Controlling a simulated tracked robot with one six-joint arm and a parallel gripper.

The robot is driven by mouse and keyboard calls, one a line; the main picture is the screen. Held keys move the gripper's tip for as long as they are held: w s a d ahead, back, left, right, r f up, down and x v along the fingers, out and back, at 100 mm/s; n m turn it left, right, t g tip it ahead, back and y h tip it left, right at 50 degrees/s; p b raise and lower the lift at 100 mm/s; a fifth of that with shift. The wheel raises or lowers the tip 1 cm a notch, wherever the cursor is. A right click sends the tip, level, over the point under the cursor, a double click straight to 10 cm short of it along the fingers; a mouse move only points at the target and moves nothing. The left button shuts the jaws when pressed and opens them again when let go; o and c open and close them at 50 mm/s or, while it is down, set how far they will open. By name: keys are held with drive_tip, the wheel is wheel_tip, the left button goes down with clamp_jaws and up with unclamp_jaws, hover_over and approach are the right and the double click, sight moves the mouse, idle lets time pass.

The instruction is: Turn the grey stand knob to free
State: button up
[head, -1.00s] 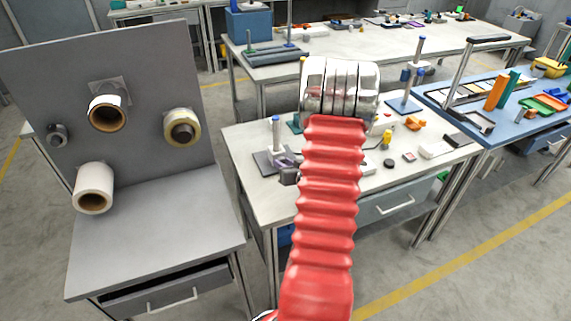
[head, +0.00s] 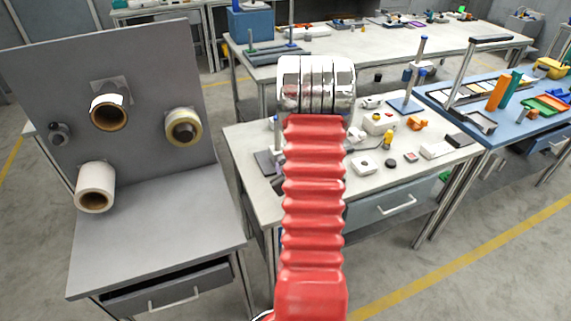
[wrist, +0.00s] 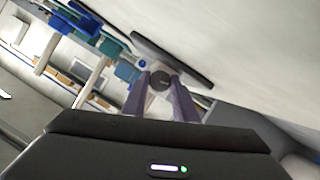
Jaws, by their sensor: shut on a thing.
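In the wrist view the grey knob (wrist: 160,79), a dark round piece, sits between the two purple fingers of my gripper (wrist: 160,87). The fingers are shut on it, one on each side. A dark flat plate (wrist: 178,60) of the stand shows tilted just beyond the knob. In the head view the stand's dark base (head: 264,163) and the blue top of its post (head: 276,119) show at the left end of the middle bench. My red arm hides the rest of the stand, the knob and my gripper there. The knob's marking is too small to read.
The middle bench (head: 250,135) holds a white box with a red button (head: 380,122), an orange piece (head: 417,124) and small parts right of my arm. Another post stand (head: 413,75) stands farther back. A grey panel with rolls (head: 130,60) is at left.

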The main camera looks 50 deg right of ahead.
drive_tip(key=shift+s+f, duration=0.1)
drive_tip(key=shift+s, duration=0.05)
idle(0.3)
drive_tip(key=o, duration=1)
drive_tip(key=shift+o, duration=0.3)
drive_tip(key=shift+a, duration=0.1)
